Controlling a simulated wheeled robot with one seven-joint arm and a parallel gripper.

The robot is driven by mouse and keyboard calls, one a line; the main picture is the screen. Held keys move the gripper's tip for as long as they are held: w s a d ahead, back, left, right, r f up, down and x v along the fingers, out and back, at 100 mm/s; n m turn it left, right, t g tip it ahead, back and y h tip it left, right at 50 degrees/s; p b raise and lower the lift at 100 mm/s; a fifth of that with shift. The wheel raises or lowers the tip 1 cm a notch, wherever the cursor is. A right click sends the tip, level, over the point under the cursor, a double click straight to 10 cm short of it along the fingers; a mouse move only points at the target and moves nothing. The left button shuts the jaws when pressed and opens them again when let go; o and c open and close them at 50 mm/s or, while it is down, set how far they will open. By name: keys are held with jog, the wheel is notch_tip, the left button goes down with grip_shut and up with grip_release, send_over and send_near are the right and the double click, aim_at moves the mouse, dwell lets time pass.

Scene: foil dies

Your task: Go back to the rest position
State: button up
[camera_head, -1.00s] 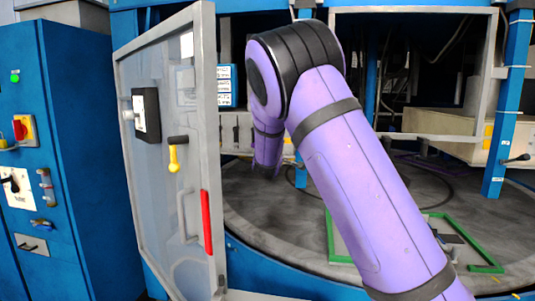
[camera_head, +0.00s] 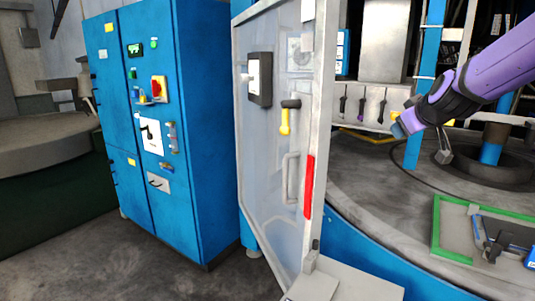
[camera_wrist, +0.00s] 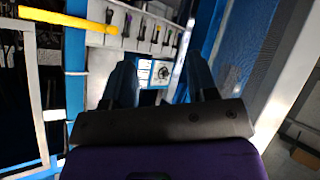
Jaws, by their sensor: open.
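My gripper shows in the wrist view (camera_wrist: 160,85) with its two dark fingers apart and nothing between them. In the head view my purple arm reaches in from the right edge, and its end (camera_head: 400,128) is held in the air over the round grey machine table (camera_head: 370,185). The finger details are too small to tell there. Behind the fingers in the wrist view is a pale panel with several hanging tools (camera_wrist: 150,32).
An open machine door (camera_head: 265,150) with a clear pane, yellow-handled latch (camera_head: 285,120) and red strip stands left of my arm. A blue control cabinet (camera_head: 190,110) stands further left. A green-framed tray (camera_head: 436,225) with tools lies at right. Grey floor (camera_head: 90,255) is clear.

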jog(key=s+a+f+m+g, duration=0.1)
jog(key=s+a+m+g, duration=0.1)
jog(key=s, duration=1.5)
jog(key=s+a+f+m+g, duration=0.2)
jog(key=s+g, duration=0.2)
jog(key=s, duration=1.2)
jog(key=shift+s+a+f+m, duration=0.15)
jog(key=shift+s+a+m, duration=0.15)
jog(key=shift+s, duration=0.05)
